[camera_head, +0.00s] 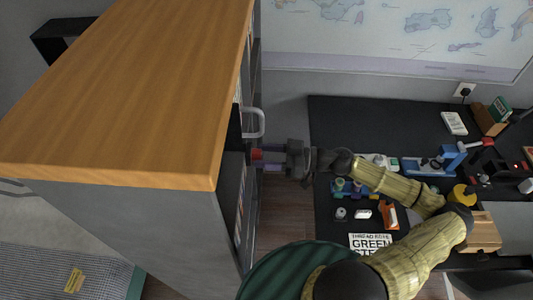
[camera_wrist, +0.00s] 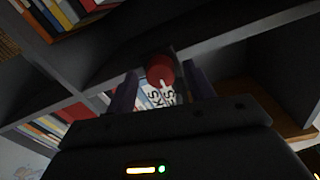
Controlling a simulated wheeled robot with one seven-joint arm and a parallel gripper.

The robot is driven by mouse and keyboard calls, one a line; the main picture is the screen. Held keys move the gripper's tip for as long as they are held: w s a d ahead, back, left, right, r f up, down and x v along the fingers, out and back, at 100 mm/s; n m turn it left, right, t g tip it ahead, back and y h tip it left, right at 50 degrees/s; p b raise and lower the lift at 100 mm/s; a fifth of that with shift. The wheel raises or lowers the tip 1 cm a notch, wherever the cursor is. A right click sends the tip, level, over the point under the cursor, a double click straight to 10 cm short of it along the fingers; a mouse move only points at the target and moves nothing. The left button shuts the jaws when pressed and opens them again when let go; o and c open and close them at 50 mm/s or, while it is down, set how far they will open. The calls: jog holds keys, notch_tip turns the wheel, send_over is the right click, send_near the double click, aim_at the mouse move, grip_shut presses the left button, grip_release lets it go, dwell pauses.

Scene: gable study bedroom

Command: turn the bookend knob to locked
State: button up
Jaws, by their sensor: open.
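The red bookend knob (camera_wrist: 160,70) shows in the wrist view between the two dark purple fingers of my gripper (camera_wrist: 159,76). A white pointer line on the knob points down in the picture. A white plate with black lettering (camera_wrist: 161,97) lies behind and below it, partly hidden; I cannot read the lettering. In the head view my gripper (camera_head: 268,160) reaches left to the shelf's open side, and a bit of red (camera_head: 257,154) shows at its tips. My gripper is open, with a finger on each side of the knob. I cannot tell whether they touch it.
The tall grey bookcase (camera_head: 130,215) has a wooden top (camera_head: 130,85); books (camera_wrist: 45,125) stand on its shelves. A light handle (camera_head: 255,123) sticks out just above my gripper. A black desk (camera_head: 350,120) with many small objects stands at right. Bare floor shows between them.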

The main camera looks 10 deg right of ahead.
jog(key=c, duration=1)
jog(key=shift+o, duration=0.2)
jog(key=shift+m, duration=0.6)
jog(key=m+p, duration=0.4)
jog(key=m, duration=1.2)
jog(key=shift+r+g, duration=0.1)
jog(key=shift+g, duration=0.2)
jog(key=shift+m, duration=0.3)
